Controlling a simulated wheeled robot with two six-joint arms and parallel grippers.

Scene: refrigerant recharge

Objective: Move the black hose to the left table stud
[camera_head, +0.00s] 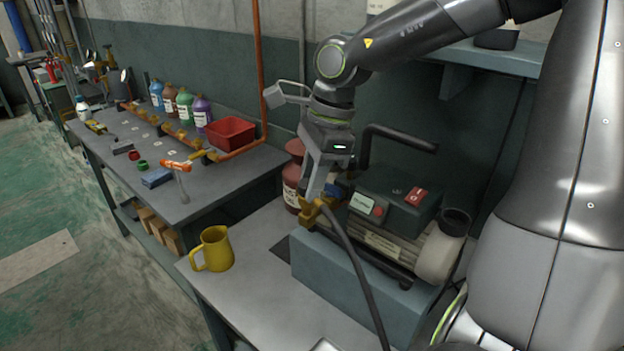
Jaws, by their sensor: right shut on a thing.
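The black hose (352,262) runs from the brass fitting (312,212) on the pump down to the bottom edge of the view. My right gripper (315,192) points down at the hose's upper end by this fitting and is shut on it. The fingertips partly cover the hose end, so I cannot tell whether it is still seated on the fitting. My left gripper is not in view.
The pump (395,215) sits on a grey-blue block at the right. A yellow jug (213,250) stands on the near table's left part. A red bin (230,133), a copper pipe (259,70) and several bottles line the left table's back.

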